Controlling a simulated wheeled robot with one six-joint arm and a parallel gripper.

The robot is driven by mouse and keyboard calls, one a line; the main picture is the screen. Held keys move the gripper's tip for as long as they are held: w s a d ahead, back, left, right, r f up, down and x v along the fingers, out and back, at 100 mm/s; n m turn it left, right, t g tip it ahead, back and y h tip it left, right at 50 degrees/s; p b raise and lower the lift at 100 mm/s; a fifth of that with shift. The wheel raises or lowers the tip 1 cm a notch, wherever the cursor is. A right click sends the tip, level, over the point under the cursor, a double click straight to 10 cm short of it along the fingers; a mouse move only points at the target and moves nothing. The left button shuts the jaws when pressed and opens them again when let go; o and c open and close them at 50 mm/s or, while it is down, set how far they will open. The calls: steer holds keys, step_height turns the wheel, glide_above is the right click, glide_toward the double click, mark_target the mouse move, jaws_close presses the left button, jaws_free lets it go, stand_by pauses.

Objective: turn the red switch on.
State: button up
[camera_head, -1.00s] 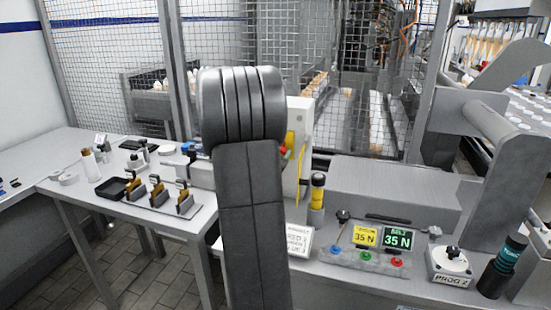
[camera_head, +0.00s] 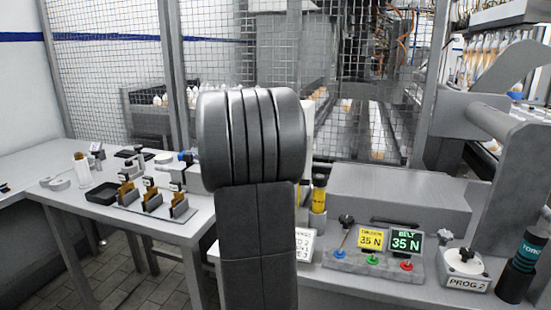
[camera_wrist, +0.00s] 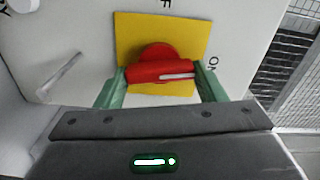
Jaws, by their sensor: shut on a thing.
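The red switch (camera_wrist: 160,66) is a rotary knob with a white line on its handle, on a yellow plate (camera_wrist: 190,35) fixed to a white panel (camera_wrist: 95,72). It shows in the wrist view, with letters that look like "ON" at its right and a partly cut-off "F" above. My gripper (camera_wrist: 163,76) is shut on the switch handle, one green finger at each end. The handle lies nearly level in the wrist view, its white line toward the right. In the head view my arm hides the switch and gripper.
A console with a 35 N sign (camera_head: 405,241) and colored pegs (camera_head: 406,266) stands at the right. A left table (camera_head: 75,207) holds a black tray (camera_head: 103,193). A mesh fence (camera_head: 110,75) stands behind.

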steer(key=shift+f+m+b, duration=0.15)
steer(key=shift+m+b, duration=0.4)
steer(key=shift+m, duration=0.45)
steer(key=o, duration=1)
steer(key=v, duration=1.4)
steer(key=shift+p, duration=0.35)
